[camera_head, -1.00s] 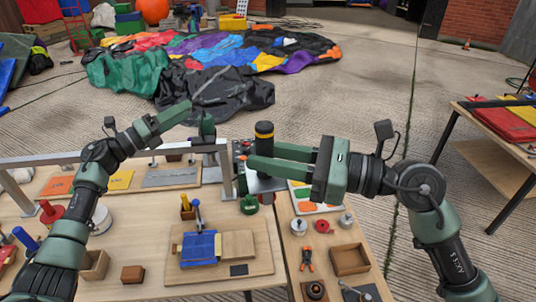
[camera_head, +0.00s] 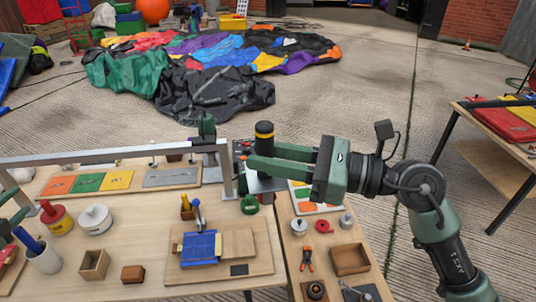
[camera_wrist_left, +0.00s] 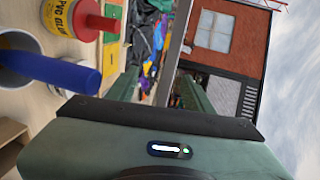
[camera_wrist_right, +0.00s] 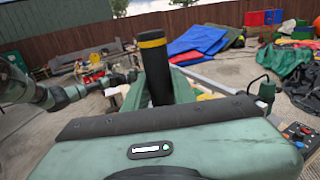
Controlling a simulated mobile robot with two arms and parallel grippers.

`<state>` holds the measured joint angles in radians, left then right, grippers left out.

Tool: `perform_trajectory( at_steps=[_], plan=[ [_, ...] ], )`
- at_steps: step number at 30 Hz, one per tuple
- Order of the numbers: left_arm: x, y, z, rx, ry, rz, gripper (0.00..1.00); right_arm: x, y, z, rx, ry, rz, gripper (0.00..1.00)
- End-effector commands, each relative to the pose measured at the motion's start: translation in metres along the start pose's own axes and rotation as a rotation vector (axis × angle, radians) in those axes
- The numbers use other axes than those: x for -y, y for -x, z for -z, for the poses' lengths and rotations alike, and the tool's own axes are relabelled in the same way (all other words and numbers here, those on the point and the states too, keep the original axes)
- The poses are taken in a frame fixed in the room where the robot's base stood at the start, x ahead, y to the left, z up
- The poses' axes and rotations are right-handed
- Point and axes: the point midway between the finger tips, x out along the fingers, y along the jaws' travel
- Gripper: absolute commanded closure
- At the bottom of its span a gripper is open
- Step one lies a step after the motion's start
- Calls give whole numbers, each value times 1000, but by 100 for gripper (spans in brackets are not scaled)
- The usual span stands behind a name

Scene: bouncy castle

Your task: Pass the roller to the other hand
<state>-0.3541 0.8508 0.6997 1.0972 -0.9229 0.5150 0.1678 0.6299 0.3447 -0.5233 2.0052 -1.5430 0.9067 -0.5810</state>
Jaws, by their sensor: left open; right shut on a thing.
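The roller, a black cylinder with a yellow band near its top (camera_head: 264,132), stands roughly upright between the fingers of my right gripper (camera_head: 258,158), which is shut on it. It is held above the right part of the bench. In the right wrist view the roller (camera_wrist_right: 156,68) rises from between the fingers, its lower end hidden. My left gripper (camera_wrist_left: 160,92) is open and empty in the left wrist view, well apart from the roller. In the head view only dark and green parts show at the left edge.
In the left wrist view a blue handle (camera_wrist_left: 50,70) in a cup and a glue can (camera_wrist_left: 70,18) are close to my left gripper. A metal rail (camera_head: 110,154) crosses the bench's back. A wooden board with a blue piece (camera_head: 200,248) lies mid-bench.

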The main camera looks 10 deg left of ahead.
Motion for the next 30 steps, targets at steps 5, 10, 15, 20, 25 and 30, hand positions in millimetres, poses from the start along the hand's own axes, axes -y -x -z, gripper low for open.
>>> perform_trajectory(
  at_steps=[5,10,15,20,25,30],
  plan=[
    [-5,47,-87,271,237,49,49,0,0,-1,2,1,0,100],
    [-47,101,-149,522,474,89,49,0,0,-1,2,1,0,100],
    [-134,134,-154,661,610,24,49,0,0,-1,2,1,0,100],
    [-217,151,-129,716,678,-80,49,0,0,-1,2,1,0,100],
    [-300,169,-89,751,735,-201,49,0,0,-1,2,1,0,100],
    [-376,188,-38,776,784,-326,49,0,0,-1,2,1,0,100]
  ],
)
